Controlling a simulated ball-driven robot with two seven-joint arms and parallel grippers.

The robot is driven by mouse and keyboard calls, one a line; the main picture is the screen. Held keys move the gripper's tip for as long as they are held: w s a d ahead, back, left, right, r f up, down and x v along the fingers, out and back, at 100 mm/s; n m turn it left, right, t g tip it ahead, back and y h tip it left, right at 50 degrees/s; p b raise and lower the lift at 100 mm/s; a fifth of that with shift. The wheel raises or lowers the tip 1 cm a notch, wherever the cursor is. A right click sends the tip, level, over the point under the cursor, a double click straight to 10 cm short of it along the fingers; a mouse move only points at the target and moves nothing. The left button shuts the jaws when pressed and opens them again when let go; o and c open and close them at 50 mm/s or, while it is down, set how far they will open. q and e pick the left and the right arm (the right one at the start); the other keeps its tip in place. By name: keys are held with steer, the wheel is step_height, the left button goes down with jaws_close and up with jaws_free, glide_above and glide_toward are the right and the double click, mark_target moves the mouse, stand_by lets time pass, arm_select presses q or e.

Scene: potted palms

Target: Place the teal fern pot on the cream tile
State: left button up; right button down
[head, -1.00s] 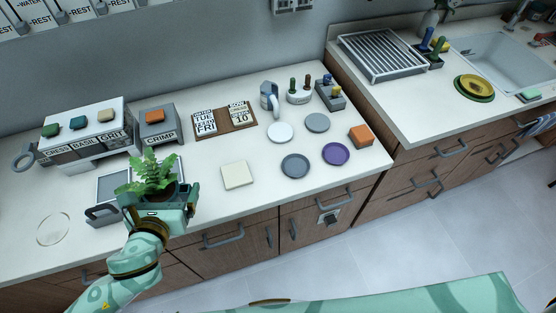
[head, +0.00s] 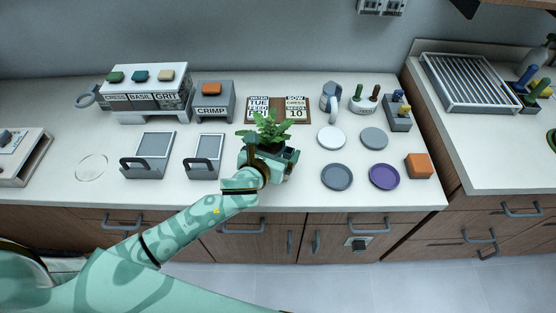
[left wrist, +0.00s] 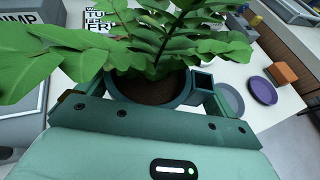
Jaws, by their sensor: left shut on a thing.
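The teal fern pot (head: 271,151) is held in my left gripper (head: 268,160), above the counter near its front edge. The pot is upright, with a leafy green fern and dark soil. In the left wrist view the pot (left wrist: 150,107) sits between the two fingers of my left gripper (left wrist: 150,94), fern leaves spreading over the top of the picture. Whether the pot touches anything below is hidden. My right gripper is not in view.
Right of the pot are a slate plate (head: 337,177), a purple plate (head: 384,177), a white plate (head: 331,138) and an orange block (head: 418,166). A calendar board (head: 277,117) stands behind. Two grey handled trays (head: 148,172) (head: 203,172) lie left.

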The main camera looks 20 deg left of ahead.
arm_select(q)
steer(key=shift+w+f, duration=0.2)
steer(key=shift+f, duration=0.05)
steer(key=f+b, duration=0.1)
steer(key=f, duration=0.1)
steer(key=f+b, duration=0.1)
steer(key=f, duration=0.1)
steer(key=shift+w+d+b, duration=0.2)
steer(key=shift+w+b, duration=0.1)
steer(key=shift+r, duration=0.15)
steer(key=o, duration=0.7)
steer(key=shift+s+r, duration=0.1)
steer(key=shift+s, duration=0.1)
steer(key=shift+p+v, duration=1.95)
steer(key=shift+v, duration=3.9)
